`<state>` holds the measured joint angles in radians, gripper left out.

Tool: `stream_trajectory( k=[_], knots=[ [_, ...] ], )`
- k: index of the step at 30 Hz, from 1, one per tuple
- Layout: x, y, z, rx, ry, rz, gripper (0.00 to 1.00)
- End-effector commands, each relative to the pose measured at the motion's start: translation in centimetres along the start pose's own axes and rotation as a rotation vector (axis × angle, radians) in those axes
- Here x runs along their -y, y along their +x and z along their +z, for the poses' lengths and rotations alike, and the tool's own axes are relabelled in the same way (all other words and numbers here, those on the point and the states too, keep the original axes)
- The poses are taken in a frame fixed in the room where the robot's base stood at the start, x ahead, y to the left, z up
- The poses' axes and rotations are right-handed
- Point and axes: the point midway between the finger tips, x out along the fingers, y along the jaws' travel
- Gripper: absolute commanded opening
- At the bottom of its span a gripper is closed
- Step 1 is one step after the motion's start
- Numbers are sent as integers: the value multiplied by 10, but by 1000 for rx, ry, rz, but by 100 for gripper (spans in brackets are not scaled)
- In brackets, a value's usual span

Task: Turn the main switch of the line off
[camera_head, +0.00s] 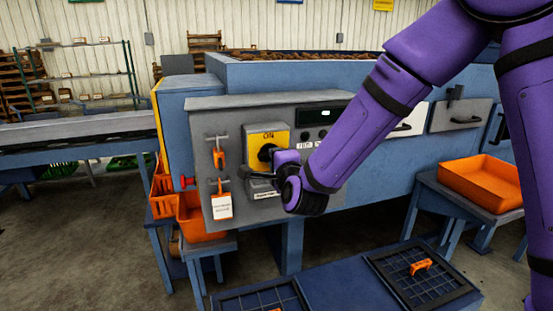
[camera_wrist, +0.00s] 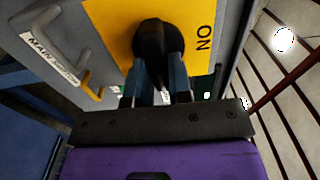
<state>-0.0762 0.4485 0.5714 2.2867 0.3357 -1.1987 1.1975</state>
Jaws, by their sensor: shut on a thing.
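The main switch is a black rotary knob (camera_head: 266,151) on a yellow plate (camera_head: 281,134) marked ON, on the grey control panel (camera_head: 205,115). In the wrist view the knob (camera_wrist: 158,42) stands out from the yellow plate (camera_wrist: 106,22), with ON printed to the right. My gripper (camera_wrist: 157,66) is shut on the knob, one finger on each side. In the head view my gripper (camera_head: 273,156) reaches the panel from the right, and my wrist hides part of the plate and panel. A label beginning MAIN (camera_wrist: 50,58) shows at the left of the wrist view.
An orange padlock (camera_head: 219,158) and a white tag (camera_head: 222,207) hang left of the switch. A red button (camera_head: 186,182) is at the panel's left side. Orange bins (camera_head: 195,222) stand below left. An orange tray (camera_head: 482,181) is at right; grated trays (camera_head: 424,280) lie in front.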

Motion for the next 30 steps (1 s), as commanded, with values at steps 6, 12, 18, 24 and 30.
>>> stream_trajectory(
  k=[6, 12, 18, 24, 30],
  knots=[
    [-1, 0, 0, 0, 15, 2, 0],
    [-1, 0, 0, 0, 15, 3, 0],
    [-1, 0, 0, 0, 14, 2, 45],
    [0, 0, 0, 0, 14, 1, 45],
    [0, -10, 0, 1, 12, 2, 45]
  ],
)
